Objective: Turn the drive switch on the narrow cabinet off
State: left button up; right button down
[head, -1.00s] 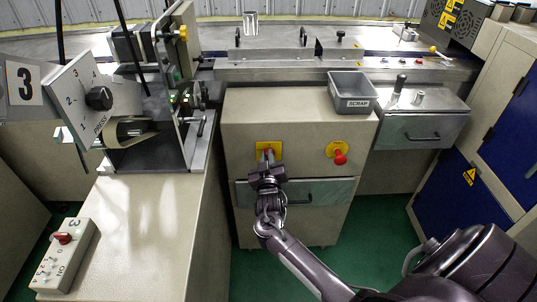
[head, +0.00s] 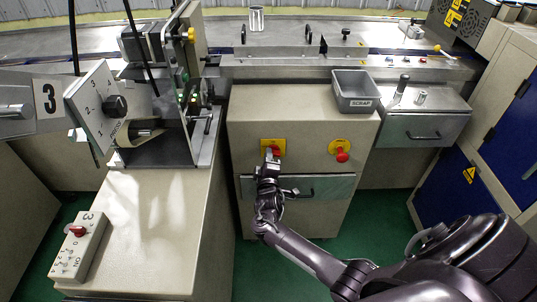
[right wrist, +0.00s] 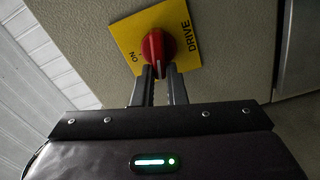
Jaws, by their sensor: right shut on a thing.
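The narrow cabinet (head: 305,115) stands mid-view in the head view. On its front is the drive switch, a red knob (right wrist: 155,48) on a yellow plate (right wrist: 185,58) marked DRIVE and ON. In the right wrist view the knob's ridge runs roughly up and down the picture, and the ON mark lies to its left. My right gripper (head: 269,158) reaches the switch from below. Its fingertips (right wrist: 160,72) are shut on the near end of the red knob. In the head view the gripper partly hides the switch. My left gripper is not in view.
A second red knob (head: 342,155) sits to the right on the same cabinet front. A drawer handle (head: 298,192) sticks out below the switch. A grey SCRAP bin (head: 355,92) stands on top. A control box (head: 78,245) lies at left.

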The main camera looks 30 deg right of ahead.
jog(key=shift+f+n+p, duration=0.15)
jog(key=shift+n, duration=0.6)
jog(key=shift+f+n+p, duration=0.15)
jog(key=shift+n, duration=0.6)
jog(key=c, duration=1.5)
grip_release()
jog(key=shift+o, duration=0.2)
jog(key=v, duration=0.7)
jog(key=shift+s+a+p, duration=0.25)
jog(key=shift+s+p, duration=0.1)
